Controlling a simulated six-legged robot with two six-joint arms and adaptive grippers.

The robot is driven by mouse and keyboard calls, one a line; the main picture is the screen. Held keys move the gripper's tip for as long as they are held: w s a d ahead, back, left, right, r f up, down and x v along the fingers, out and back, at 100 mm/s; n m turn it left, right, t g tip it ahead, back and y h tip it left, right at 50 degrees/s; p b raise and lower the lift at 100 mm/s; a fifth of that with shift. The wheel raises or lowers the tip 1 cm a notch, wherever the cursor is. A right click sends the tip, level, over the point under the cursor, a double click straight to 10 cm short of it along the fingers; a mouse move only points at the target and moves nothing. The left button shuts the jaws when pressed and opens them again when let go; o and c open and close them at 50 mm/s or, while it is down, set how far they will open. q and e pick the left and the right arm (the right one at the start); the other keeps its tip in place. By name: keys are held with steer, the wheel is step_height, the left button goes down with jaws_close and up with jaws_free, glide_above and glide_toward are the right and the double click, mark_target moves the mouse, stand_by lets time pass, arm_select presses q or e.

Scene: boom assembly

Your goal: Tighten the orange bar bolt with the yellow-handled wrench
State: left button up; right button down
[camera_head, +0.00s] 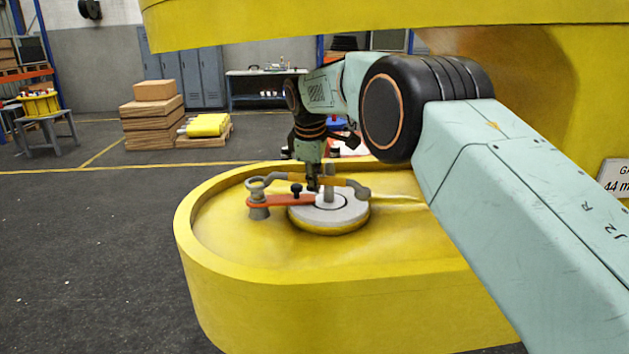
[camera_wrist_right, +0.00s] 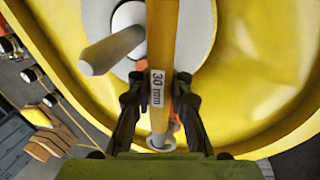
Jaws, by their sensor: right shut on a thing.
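The yellow-handled wrench (camera_head: 335,182) lies about level above the round grey disc. My right gripper (camera_head: 313,186) points down and is shut on its handle. In the right wrist view the fingers (camera_wrist_right: 158,100) flank the handle (camera_wrist_right: 162,45) beside a "30 mm" label. The wrench's grey ring end (camera_head: 257,184) is at the bolt (camera_head: 259,209) at the left end of the orange bar (camera_head: 283,201); I cannot tell whether it is seated on the head or just above it. My left gripper is out of view.
The grey disc (camera_head: 330,222) with an upright grey post (camera_head: 329,170) sits in the rimmed yellow boom end (camera_head: 230,262). A yellow overhang (camera_head: 380,25) spans above. Stacked boxes (camera_head: 152,115) and a stool (camera_head: 45,125) stand far behind on open floor.

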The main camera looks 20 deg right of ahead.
steer(key=shift+s+d+r, duration=0.1)
steer(key=shift+d+r, duration=0.05)
steer(key=shift+s+r, duration=0.1)
steer(key=shift+w+a, duration=0.2)
steer(key=shift+w, duration=0.15)
steer(key=shift+d+f+g, duration=0.1)
steer(key=shift+f+g, duration=0.1)
steer(key=shift+g, duration=0.1)
steer(key=shift+s+r+y, duration=0.15)
steer(key=shift+y, duration=0.15)
